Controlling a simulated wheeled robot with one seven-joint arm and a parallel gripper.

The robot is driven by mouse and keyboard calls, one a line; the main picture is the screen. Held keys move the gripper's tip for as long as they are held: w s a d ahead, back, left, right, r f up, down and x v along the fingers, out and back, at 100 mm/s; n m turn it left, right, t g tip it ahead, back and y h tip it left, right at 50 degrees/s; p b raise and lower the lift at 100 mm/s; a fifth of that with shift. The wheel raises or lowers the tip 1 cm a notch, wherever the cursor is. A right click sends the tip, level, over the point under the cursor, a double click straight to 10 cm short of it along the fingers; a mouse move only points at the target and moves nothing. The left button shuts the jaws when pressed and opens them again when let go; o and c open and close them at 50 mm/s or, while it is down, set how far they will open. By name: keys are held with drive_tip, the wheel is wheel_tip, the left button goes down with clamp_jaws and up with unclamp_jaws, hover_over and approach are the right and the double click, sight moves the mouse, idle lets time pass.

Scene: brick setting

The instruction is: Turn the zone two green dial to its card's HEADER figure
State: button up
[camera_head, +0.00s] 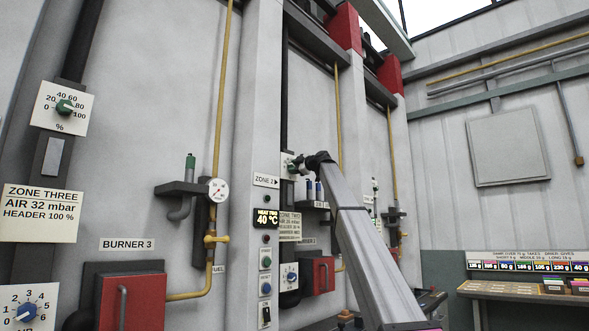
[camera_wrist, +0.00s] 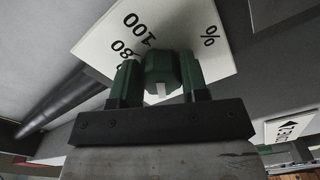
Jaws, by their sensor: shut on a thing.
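The zone two green dial (camera_wrist: 160,72) sits on a white scale plate (camera_wrist: 185,25) in the wrist view, where 80, 100 and % show. My gripper (camera_wrist: 160,80) is closed around the dial, one finger on each side. A white mark shows on the dial's near side; the figure it points to is hidden. In the head view, my gripper (camera_head: 294,164) is at the zone two plate (camera_head: 287,160), mostly covering it. The zone two card (camera_head: 289,226) hangs below, with a HEADER line whose figure is too small to read surely.
A yellow pipe (camera_head: 220,100) and red burner boxes (camera_head: 132,302) stick out from the wall.

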drive_tip(key=o, duration=0.9)
drive_tip(key=shift+o, duration=0.2)
drive_tip(key=v, duration=1.1)
drive_tip(key=shift+a, duration=0.1)
